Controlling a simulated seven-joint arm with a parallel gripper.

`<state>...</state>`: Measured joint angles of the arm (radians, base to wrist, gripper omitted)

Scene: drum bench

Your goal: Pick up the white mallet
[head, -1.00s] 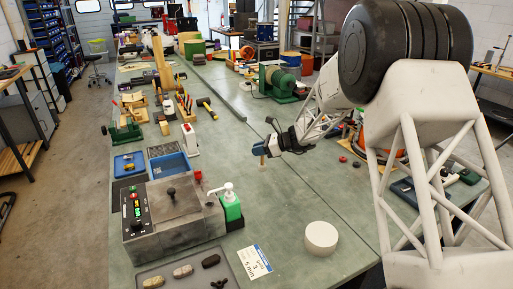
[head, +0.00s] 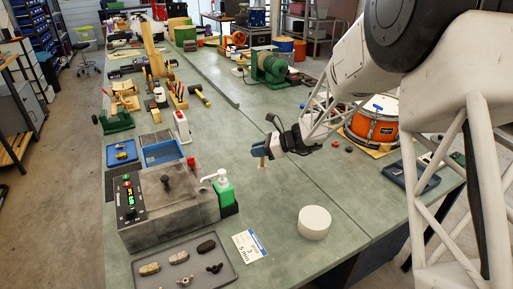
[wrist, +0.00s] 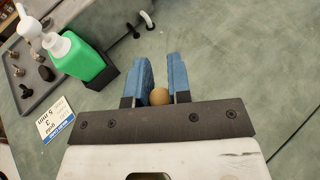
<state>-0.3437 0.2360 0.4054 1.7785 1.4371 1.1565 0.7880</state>
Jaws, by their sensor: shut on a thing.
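My gripper (head: 262,152) is above the middle of the green bench, its blue fingers pointing down. It is shut on a tan wooden piece (head: 262,164), whose lower end shows below the fingers. In the wrist view the rounded tan end of this piece (wrist: 158,97) sits between the two blue fingers (wrist: 160,82). It looks like a mallet handle, but no white head shows on it, so I cannot tell whether it is the white mallet. A plain white cylinder (head: 314,222) stands on the bench to the right and nearer; no handle shows on it.
A grey machine box (head: 170,205) with a green pump bottle (head: 223,190) stands left of my gripper. A grey tray (head: 185,268) and a label card (head: 250,245) lie in front. An orange drum (head: 374,125) stands at right. The bench around my gripper is clear.

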